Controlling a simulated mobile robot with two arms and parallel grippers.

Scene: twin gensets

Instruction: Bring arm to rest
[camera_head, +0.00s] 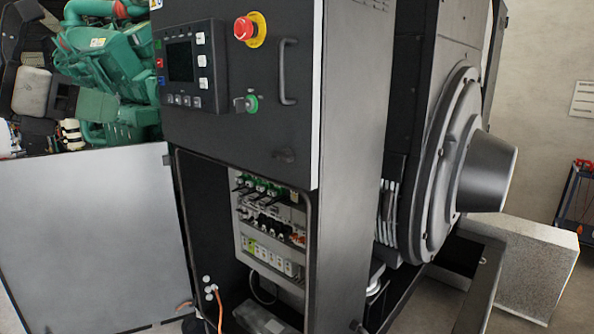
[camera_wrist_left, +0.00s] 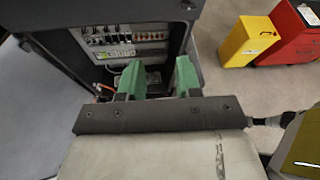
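My left gripper (camera_head: 108,120) is at the left of the head view, in front of the green engine parts. Its pale body, dark plate and green fingers blend into the engine there. In the left wrist view its two green fingers (camera_wrist_left: 158,80) stand apart with nothing between them. They point toward the open lower bay of the black control cabinet (camera_head: 345,120), apparently without touching it. The bay (camera_head: 272,235) holds breakers, terminals and wiring, and it also shows in the wrist view (camera_wrist_left: 122,38). My right gripper is in neither view.
A grey door panel (camera_head: 90,240) stands swung out left of the bay. The cabinet face carries a red emergency stop (camera_head: 250,29), screen (camera_head: 180,61), key switch (camera_head: 246,103) and handle (camera_head: 288,72). Yellow (camera_wrist_left: 250,40) and red (camera_wrist_left: 290,35) boxes stand on the floor.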

